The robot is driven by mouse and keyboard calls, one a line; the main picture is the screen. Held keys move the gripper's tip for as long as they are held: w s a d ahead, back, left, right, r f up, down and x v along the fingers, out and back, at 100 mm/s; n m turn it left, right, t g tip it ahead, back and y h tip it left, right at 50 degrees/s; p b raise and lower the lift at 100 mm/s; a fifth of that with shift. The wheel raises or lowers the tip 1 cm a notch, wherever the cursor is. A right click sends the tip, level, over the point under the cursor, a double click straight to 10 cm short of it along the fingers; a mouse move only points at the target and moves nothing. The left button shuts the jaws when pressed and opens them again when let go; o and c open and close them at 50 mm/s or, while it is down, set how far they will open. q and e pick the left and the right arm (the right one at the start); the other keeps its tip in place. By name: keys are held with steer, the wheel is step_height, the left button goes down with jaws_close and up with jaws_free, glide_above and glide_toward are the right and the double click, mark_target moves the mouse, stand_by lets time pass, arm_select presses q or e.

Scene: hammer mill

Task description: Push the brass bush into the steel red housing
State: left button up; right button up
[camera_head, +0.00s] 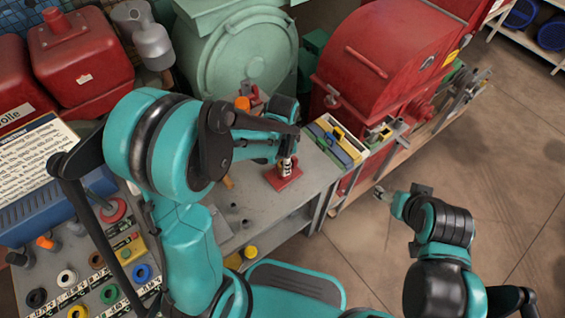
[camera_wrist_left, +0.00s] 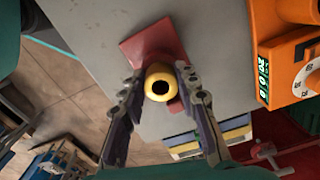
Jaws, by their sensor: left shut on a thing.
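The brass bush (camera_wrist_left: 160,82) shows end-on in the left wrist view, a yellow ring with a dark bore. My left gripper (camera_head: 287,162) is shut on it, with one finger on each side; the left gripper also shows in the wrist view (camera_wrist_left: 160,73). The red housing (camera_head: 284,178) sits on the grey bench, right below the left gripper, and also shows behind the bush in the wrist view (camera_wrist_left: 146,43). The bush lines up over the housing; whether it has entered is hidden. My right gripper (camera_head: 388,196) is off to the right, over the floor, apparently empty.
A tray of coloured blocks (camera_head: 337,139) stands right of the housing. A green round machine (camera_head: 243,58) and a red machine (camera_head: 385,60) stand behind. An orange device with a dial (camera_wrist_left: 290,55) is close to the left gripper. Coloured rings (camera_head: 108,293) lie at the left front.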

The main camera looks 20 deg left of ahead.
arm_select(q)
steer(key=shift+f, duration=0.3)
steer(key=o, duration=1.3)
steer(key=shift+c, duration=0.2)
steer(key=shift+r, duration=0.1)
step_height(320, 180, up, 12)
steer(key=s+a+r+n+t, duration=0.2)
steer(key=s+a+n+t, duration=0.2)
steer(key=s+n+t, duration=0.3)
steer(key=s+n, duration=0.3)
steer(key=shift+a+r, duration=0.2)
steer(key=shift+r, duration=0.2)
